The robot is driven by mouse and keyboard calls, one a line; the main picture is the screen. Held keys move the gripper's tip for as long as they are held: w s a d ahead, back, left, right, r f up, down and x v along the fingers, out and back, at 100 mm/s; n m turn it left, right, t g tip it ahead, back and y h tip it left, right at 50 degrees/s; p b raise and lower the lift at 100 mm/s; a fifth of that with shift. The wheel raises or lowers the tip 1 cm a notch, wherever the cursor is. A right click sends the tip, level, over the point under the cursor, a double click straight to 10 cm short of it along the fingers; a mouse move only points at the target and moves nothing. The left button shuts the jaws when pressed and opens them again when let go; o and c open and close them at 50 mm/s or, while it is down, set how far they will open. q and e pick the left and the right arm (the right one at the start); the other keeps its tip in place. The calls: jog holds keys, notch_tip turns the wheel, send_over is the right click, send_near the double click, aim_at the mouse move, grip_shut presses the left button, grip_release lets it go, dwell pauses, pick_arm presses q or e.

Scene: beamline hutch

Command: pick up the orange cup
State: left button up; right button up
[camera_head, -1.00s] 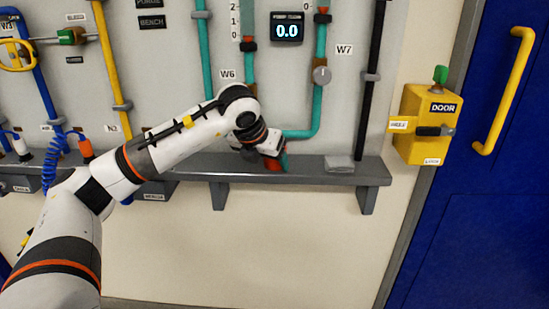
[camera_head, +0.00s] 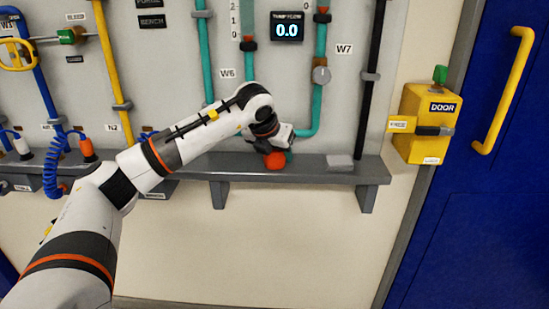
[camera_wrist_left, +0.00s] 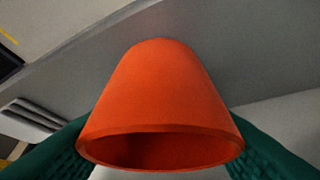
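The orange cup (camera_head: 275,160) is at the grey shelf in the head view, right under my left gripper (camera_head: 281,150). In the left wrist view the cup (camera_wrist_left: 162,95) fills the middle, with its wide, dark opening at the bottom of the picture and its narrow end at the top. Green finger pads of my left gripper (camera_wrist_left: 160,152) flank the cup low on both sides. The cup hides their tips, so I cannot tell whether they press on it. I cannot tell whether the cup touches the shelf. My right gripper is not in view.
The grey shelf (camera_head: 320,176) runs along the wall below teal pipes (camera_head: 318,110). A yellow door box (camera_head: 425,125) is farther right. The wall below the shelf is clear.

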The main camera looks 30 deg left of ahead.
pick_arm(q)
jog(key=shift+c, duration=0.8)
jog(key=shift+r, duration=0.1)
